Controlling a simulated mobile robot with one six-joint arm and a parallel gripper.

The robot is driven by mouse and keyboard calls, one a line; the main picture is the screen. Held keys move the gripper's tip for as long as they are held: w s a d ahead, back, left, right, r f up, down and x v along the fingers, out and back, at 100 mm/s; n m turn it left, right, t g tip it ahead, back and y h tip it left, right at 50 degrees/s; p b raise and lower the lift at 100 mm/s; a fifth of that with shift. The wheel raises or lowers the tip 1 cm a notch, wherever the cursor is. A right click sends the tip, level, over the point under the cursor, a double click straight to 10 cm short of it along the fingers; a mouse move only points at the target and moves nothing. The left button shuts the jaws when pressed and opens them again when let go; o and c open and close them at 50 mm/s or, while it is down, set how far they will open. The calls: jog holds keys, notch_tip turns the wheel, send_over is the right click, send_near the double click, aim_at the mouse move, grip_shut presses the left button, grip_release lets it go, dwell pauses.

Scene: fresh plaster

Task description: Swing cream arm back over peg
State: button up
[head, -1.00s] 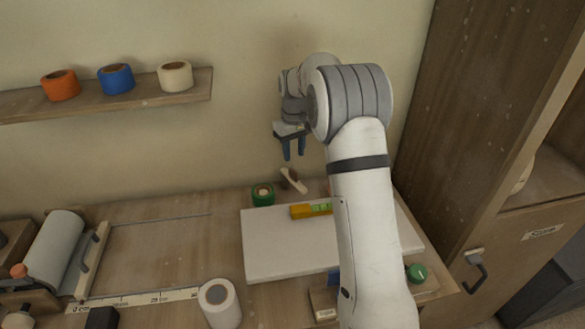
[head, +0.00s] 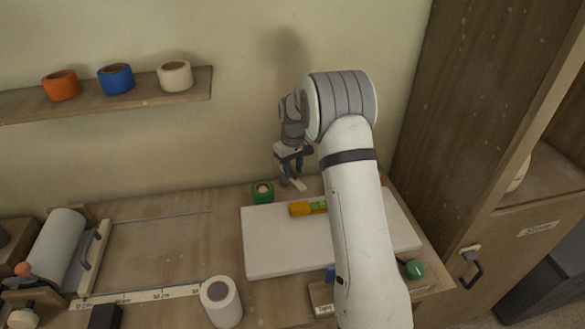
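The cream arm (head: 298,184) is a small pale bar at the back edge of the bench, slanting down to the right. Its upper left part is hidden by my gripper (head: 290,174). A green tape roll (head: 262,192) stands just left of the cream arm. I cannot make out a peg; it may be hidden by the roll or my arm.
A white board (head: 280,246) with a yellow level (head: 300,208) lies in front, partly behind my arm. A white roll (head: 220,300) stands at the front. A shelf (head: 140,103) with tape rolls is on the wall at left; a wooden cabinet (head: 480,130) is at right.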

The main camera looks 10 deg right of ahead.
grip_shut()
jog(key=shift+d, duration=0.1)
dwell(0.3)
